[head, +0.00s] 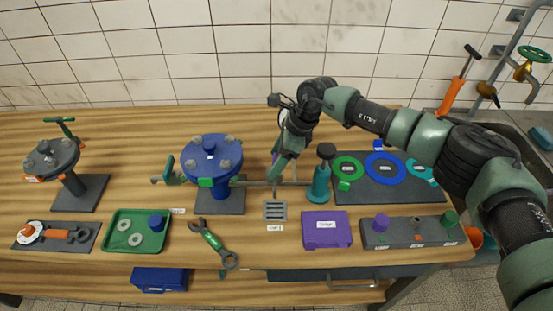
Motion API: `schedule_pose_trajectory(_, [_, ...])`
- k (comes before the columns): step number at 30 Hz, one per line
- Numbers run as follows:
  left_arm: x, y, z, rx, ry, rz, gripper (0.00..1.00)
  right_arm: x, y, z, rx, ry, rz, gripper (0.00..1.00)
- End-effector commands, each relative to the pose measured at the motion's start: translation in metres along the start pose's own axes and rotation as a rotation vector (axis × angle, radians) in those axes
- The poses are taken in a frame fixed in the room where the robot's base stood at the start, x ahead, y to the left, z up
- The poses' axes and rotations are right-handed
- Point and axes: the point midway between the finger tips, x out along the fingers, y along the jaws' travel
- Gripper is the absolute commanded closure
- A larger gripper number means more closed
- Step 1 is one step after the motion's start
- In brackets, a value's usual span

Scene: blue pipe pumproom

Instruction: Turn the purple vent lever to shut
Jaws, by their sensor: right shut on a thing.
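My right arm comes in from the right, and my right gripper (281,168) points down over the pipe between the blue flanged vessel (212,152) and the teal valve body (320,184). A small strip of the purple vent lever (275,157) shows just left of the gripper. The gripper is shut on the lever and hides most of it, so its exact angle cannot be told. The thin grey pipe (258,183) runs level below the fingers. My left gripper is not in view.
A slotted drain plate (275,211), a purple box (327,230) and a wrench (213,243) lie in front. A green tray (138,231) is at left. A dark mat (421,189) with coloured rings is at right.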

Motion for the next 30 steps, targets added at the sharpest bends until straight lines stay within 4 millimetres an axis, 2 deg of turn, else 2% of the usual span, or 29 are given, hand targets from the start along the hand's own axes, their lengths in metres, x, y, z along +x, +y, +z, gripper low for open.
schedule_pose_trajectory(14, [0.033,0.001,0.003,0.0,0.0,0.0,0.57,0.006,0.003,-0.003,0.374,0.003,-0.159,0.75])
schedule_pose_trajectory(20, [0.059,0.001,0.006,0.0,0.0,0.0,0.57,0.008,0.004,-0.003,0.55,0.002,-0.233,0.75])
schedule_pose_trajectory(30, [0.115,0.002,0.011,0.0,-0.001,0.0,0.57,0.011,0.005,-0.002,0.85,0.003,-0.358,0.75])
